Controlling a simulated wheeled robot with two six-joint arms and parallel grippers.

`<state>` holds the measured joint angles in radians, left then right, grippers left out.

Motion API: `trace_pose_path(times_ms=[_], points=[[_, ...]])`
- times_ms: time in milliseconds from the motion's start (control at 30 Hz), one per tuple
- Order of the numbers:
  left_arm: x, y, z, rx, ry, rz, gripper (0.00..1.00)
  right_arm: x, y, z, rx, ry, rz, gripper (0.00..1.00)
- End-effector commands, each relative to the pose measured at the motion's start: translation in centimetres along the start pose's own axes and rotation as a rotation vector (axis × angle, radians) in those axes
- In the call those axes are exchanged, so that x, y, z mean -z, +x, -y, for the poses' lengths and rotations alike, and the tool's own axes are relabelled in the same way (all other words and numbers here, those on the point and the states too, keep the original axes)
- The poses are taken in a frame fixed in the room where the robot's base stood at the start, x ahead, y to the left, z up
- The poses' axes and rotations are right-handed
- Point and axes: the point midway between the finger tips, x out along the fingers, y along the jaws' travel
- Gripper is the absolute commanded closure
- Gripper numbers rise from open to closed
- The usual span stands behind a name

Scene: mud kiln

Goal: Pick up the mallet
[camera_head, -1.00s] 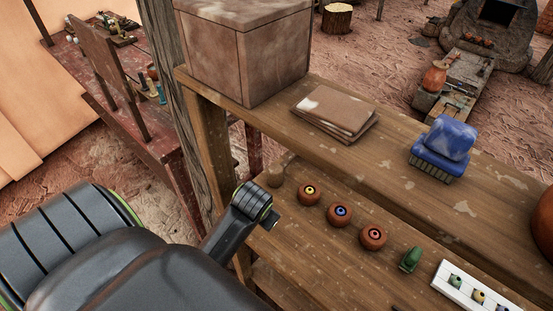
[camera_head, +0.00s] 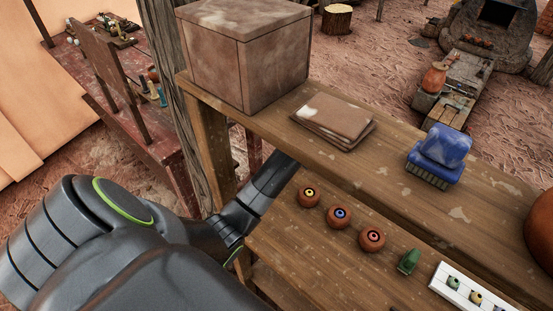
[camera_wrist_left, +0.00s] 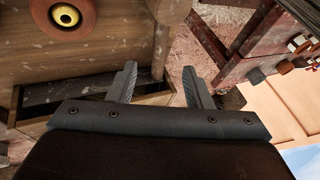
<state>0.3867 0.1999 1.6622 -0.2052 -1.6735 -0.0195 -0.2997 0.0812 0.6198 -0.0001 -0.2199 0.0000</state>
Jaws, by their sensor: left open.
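I cannot make out the mallet in either current view. My left arm crosses the lower shelf in the head view and covers the spot where a tan rounded thing, possibly the mallet's head, showed earlier. My left gripper (camera_wrist_left: 158,82) is open in the left wrist view, with nothing between its fingers. It is over or near the lower shelf's left end; in the head view its fingers are hidden beneath the upper shelf. My right gripper is not in view.
The upper shelf (camera_head: 390,185) holds a brown box (camera_head: 250,60), brown slabs (camera_head: 335,120) and a blue brush-like block (camera_head: 440,155). On the lower shelf stand round red-brown pieces (camera_head: 340,215), a green piece (camera_head: 408,262) and a white tray (camera_head: 440,275). A wooden post (camera_head: 175,100) stands left.

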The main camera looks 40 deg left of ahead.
Motion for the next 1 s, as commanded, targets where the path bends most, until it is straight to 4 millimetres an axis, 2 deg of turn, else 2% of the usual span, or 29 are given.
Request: trace_pose_path(times_ms=[100,233,567,1000], points=[[-0.1,2.1,0.0,0.0,0.002,0.004,0.54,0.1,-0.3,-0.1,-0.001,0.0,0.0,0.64],[-0.1,3.9,0.1,0.001,0.0,0.003,0.54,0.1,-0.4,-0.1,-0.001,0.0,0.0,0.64],[0.0,5.7,0.0,0.0,0.001,0.002,0.54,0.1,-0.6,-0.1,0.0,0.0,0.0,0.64],[0.1,10.1,0.1,-0.001,0.001,0.002,0.54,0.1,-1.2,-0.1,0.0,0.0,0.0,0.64]])
